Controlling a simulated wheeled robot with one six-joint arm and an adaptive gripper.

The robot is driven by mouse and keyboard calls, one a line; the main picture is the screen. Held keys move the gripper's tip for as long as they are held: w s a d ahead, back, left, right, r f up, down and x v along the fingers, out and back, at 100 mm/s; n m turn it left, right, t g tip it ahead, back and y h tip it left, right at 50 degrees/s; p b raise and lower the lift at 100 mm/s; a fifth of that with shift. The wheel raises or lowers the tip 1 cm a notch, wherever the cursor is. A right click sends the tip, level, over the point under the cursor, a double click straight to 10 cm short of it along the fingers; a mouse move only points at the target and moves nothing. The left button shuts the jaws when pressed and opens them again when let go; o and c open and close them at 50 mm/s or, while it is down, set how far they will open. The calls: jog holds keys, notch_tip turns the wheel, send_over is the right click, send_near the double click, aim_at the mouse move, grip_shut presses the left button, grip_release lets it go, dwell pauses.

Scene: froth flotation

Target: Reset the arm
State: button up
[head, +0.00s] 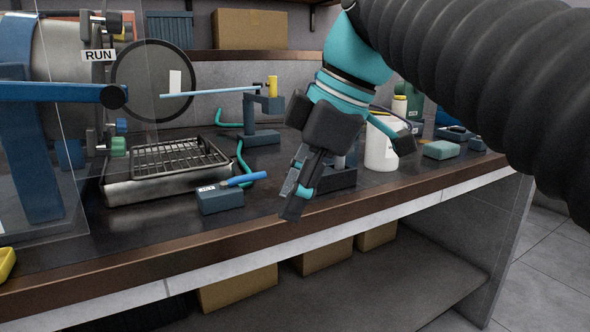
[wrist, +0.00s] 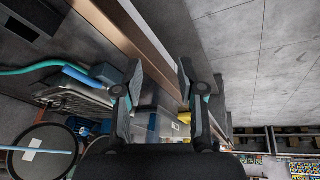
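My gripper (head: 297,186) hangs from my teal and black arm over the front edge of the bench, with its fingers pointing down. In the wrist view my gripper (wrist: 158,78) shows two dark fingers set well apart, with nothing between them. In the head view the fingers overlap, and my arm hides part of the bench behind it. The dark bench top (head: 150,222) lies below and behind the gripper.
A metal tray with a rack (head: 150,190) sits on the bench at left, beside a clear panel. A small blue block with a blue rod (head: 220,199) stands near the front edge. A white tub (head: 381,150) stands behind my gripper. Cardboard boxes (head: 238,288) lie below.

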jog(key=s+d+f+m+t+h, duration=0.1)
jog(key=s+d+f+m, duration=0.1)
jog(key=d+f+m, duration=0.3)
jog(key=s+d+f+m+t+h, duration=0.2)
jog(key=d+f+m, duration=0.3)
jog(key=f, duration=0.8)
jog(key=s+d+f+m+t+h, duration=0.1)
jog(key=s+d+f+m, duration=0.1)
jog(key=d+f+m, duration=0.4)
notch_tip(320, 180, down, 3)
jog(key=m, duration=0.2)
jog(key=shift+s+m, duration=0.3)
jog(key=shift+a+r, duration=0.1)
